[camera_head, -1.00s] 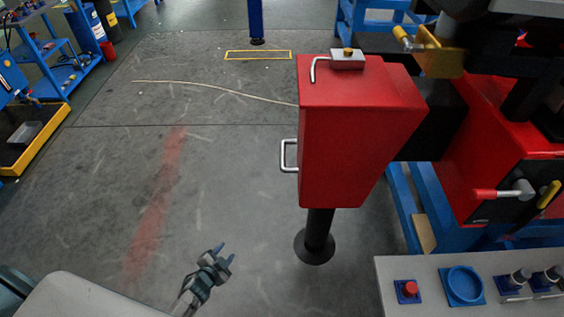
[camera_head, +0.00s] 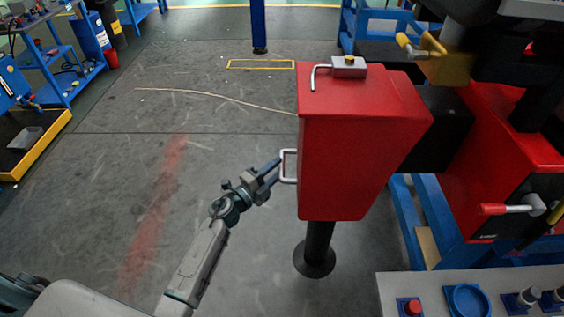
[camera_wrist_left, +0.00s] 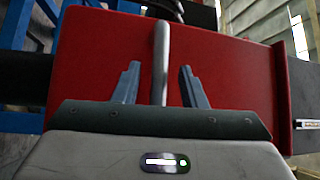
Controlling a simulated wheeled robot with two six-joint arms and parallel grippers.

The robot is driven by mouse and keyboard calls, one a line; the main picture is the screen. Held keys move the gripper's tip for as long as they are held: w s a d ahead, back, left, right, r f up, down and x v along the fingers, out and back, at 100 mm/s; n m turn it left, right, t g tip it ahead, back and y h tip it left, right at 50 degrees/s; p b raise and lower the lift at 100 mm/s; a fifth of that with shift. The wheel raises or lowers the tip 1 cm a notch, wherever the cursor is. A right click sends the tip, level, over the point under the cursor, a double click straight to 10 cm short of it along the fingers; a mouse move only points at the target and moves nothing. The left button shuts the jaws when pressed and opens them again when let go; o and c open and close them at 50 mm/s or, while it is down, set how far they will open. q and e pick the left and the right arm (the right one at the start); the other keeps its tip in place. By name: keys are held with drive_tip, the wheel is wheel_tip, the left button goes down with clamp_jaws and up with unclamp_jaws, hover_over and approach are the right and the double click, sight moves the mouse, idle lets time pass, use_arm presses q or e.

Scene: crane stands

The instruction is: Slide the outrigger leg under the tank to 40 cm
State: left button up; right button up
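The outrigger leg is a red box (camera_head: 360,150) with a silver side handle (camera_head: 287,181) and a black post ending in a round foot (camera_head: 314,262). A dark beam (camera_head: 440,128) runs from behind the box to the right. On top sits a grey block with a bent pin lever (camera_head: 347,67). My left gripper (camera_head: 275,172) is at the side handle. In the left wrist view my left gripper (camera_wrist_left: 159,88) is open, its fingers on either side of the upright handle bar (camera_wrist_left: 160,50), with gaps on both sides. My right gripper is out of view.
A red machine body on a blue frame (camera_head: 408,210) stands to the right, with a lever (camera_head: 508,209). A grey control panel (camera_head: 430,285) is at lower right. Blue shelves and a yellow-edged tray (camera_head: 45,140) stand at left. The floor between is mostly clear.

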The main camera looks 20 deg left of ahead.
use_arm(q)
drive_tip(key=shift+x, duration=1.4)
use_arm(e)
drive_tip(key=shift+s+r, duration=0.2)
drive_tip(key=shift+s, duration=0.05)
use_arm(q)
clamp_jaws()
drive_tip(key=shift+a+f, duration=0.1)
